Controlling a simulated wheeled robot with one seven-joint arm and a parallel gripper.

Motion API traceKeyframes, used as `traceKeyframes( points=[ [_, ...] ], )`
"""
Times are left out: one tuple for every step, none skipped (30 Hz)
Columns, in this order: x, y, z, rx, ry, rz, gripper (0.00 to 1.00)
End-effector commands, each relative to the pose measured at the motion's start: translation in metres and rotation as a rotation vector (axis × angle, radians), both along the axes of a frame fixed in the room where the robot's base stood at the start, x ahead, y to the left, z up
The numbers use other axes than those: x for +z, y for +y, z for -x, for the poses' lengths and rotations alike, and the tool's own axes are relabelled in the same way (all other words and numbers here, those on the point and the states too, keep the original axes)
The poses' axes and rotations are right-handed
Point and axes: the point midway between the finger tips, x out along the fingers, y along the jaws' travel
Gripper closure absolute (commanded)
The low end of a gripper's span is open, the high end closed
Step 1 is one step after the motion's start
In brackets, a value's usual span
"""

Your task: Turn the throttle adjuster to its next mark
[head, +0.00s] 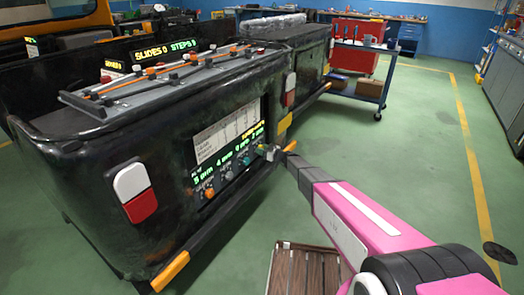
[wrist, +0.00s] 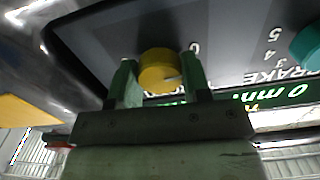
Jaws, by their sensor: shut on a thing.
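A round yellow knob (wrist: 158,70) sits on the dark control panel in the wrist view, between the two green fingers of my gripper (wrist: 160,82). The fingers are closed on its sides. A pale pointer line shows on the knob's face, toward its right side. A "0" mark stands on the panel up and right of it. Other marks and the label near it are hidden or too blurred to read, so I cannot tell its name. In the head view my gripper (head: 269,152) is at the right end of the panel's row of knobs.
A teal knob (wrist: 306,48) beside marks 3, 4, 5 and the word "BRAKE" is to the right in the wrist view. Green mm readouts (head: 228,161) run above the knobs. A wooden pallet (head: 303,270) lies in front.

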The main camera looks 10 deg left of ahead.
Motion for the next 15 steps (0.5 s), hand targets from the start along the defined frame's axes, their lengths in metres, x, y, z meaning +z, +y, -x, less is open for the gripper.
traceKeyframes(
  points=[
    [-0.0001, -0.0001, 0.0003, 0.001, 0.018, -0.007, 0.80],
    [-0.0001, -0.0001, 0.0003, 0.001, 0.030, -0.013, 0.80],
    [-0.0002, -0.0002, 0.0004, 0.001, 0.052, -0.021, 0.80],
    [-0.0002, -0.0002, 0.0004, 0.001, 0.069, -0.029, 0.80],
    [-0.0002, -0.0002, 0.0003, 0.001, 0.087, -0.036, 0.80],
    [-0.0002, -0.0002, 0.0003, 0.001, 0.115, -0.048, 0.80],
    [-0.0002, -0.0002, 0.0003, 0.001, 0.137, -0.057, 0.80],
    [-0.0002, -0.0002, 0.0003, 0.001, 0.161, -0.067, 0.80],
    [-0.0002, -0.0002, 0.0003, 0.001, 0.193, -0.080, 0.80],
    [-0.0002, -0.0002, 0.0003, 0.001, 0.218, -0.090, 0.80],
    [-0.0002, -0.0002, 0.0003, 0.001, 0.243, -0.101, 0.80],
    [-0.0002, -0.0002, 0.0003, 0.001, 0.279, -0.116, 0.80],
    [-0.0002, -0.0003, 0.0003, 0.001, 0.305, -0.125, 0.80],
    [-0.0002, -0.0003, 0.0003, 0.001, 0.332, -0.136, 0.80],
    [-0.0002, -0.0003, 0.0003, 0.001, 0.367, -0.151, 0.80]
  ],
)
